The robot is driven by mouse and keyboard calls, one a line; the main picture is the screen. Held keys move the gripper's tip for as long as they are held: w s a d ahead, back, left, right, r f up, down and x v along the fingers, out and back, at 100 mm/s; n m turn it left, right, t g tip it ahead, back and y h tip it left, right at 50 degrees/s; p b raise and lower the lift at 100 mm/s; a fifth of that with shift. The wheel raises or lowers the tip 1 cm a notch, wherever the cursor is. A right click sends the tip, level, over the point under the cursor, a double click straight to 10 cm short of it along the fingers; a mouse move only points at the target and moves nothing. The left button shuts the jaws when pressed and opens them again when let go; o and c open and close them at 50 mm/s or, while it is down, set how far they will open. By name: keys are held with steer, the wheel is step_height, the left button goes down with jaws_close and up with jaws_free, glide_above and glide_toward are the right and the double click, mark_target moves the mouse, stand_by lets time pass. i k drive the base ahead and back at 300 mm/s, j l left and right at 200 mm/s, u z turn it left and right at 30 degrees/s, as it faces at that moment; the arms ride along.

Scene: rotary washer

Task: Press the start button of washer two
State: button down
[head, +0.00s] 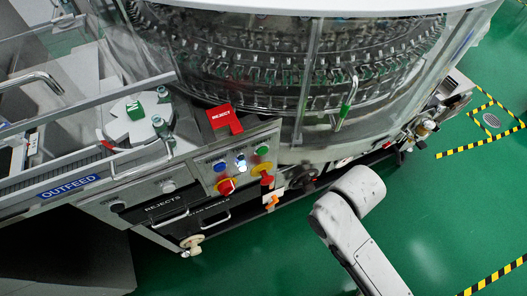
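A rotary washer (285,100) with a curved clear guard fills the upper middle of the head view. Its grey front panel carries a green button (262,151), a lit white button (241,162) and a blue button (220,167) in a row. A red mushroom button (226,187) on a yellow ring sits below them. A yellow-and-red control is beside it. I cannot read any button label or washer number. My pale arm reaches in from the lower right, over the floor and apart from the panel. My gripper does not show.
The outfeed section (69,187) and a drawer marked rejects (165,207) lie left of the panel. A red reject sign (224,120) stands above the buttons. A guard handle (346,104) sticks out. Green floor (440,210) is open at right, with striped tape (465,147).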

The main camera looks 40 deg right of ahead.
mark_target(262, 150)
steer(key=k+l+u, duration=0.1)
steer(key=l+u, duration=0.2)
steer(key=k+l+u, duration=0.15)
steer(key=l+u, duration=0.15)
steer(key=l, duration=0.2)
steer(key=k+l+u, duration=0.2)
steer(key=l+u, duration=0.15)
steer(key=k+l+u, duration=0.3)
steer(key=i+l, duration=0.05)
steer(key=i, duration=0.05)
